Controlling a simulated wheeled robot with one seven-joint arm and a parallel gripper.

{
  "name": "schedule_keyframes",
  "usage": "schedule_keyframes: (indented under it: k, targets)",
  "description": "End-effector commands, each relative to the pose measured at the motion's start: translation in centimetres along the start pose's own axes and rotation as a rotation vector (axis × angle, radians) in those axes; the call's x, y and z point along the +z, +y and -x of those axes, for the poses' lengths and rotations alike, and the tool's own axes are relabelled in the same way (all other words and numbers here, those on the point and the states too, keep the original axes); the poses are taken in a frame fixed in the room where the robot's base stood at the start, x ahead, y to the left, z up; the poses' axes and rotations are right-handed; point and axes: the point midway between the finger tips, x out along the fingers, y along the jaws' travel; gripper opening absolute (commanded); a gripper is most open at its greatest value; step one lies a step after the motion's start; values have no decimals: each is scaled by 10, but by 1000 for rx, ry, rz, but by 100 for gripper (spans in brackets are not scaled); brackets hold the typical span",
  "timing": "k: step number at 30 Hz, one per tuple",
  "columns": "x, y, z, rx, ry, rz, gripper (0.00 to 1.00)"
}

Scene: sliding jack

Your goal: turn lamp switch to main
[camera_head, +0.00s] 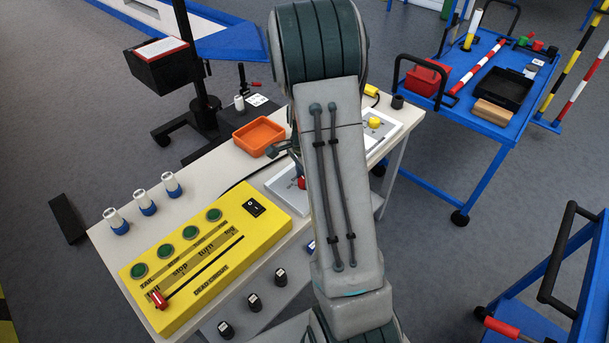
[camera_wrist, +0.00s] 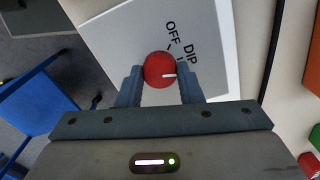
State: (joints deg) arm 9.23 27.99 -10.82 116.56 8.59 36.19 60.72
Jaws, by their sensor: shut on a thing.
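The lamp switch is a round red knob (camera_wrist: 159,70) with a white pointer line, on a white panel (camera_wrist: 205,25) in the wrist view. The words OFF and DIP are printed beside it. The pointer line points to the right in the picture, below the DIP tick. No MAIN label shows; that side is hidden by my gripper. My gripper (camera_wrist: 160,77) is shut on the knob, with one finger on each side. In the head view, a bit of the red knob (camera_head: 301,183) shows beside my arm, which hides most of the panel (camera_head: 284,187) and my gripper.
A yellow panel (camera_head: 190,290) with green buttons and a red slider lies on the table at left. An orange tray (camera_head: 258,137) stands behind the switch panel. A yellow knob (camera_head: 374,123) is on another panel at right. Blue carts (camera_head: 480,120) stand at the right.

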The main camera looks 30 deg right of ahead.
Motion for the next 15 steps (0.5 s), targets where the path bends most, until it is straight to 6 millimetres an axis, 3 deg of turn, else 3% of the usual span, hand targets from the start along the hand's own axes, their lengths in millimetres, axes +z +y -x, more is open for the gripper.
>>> schedule_keyframes:
  k: [15]
  targets:
    - [1, 0, 2, 0, 0, -398, 10]
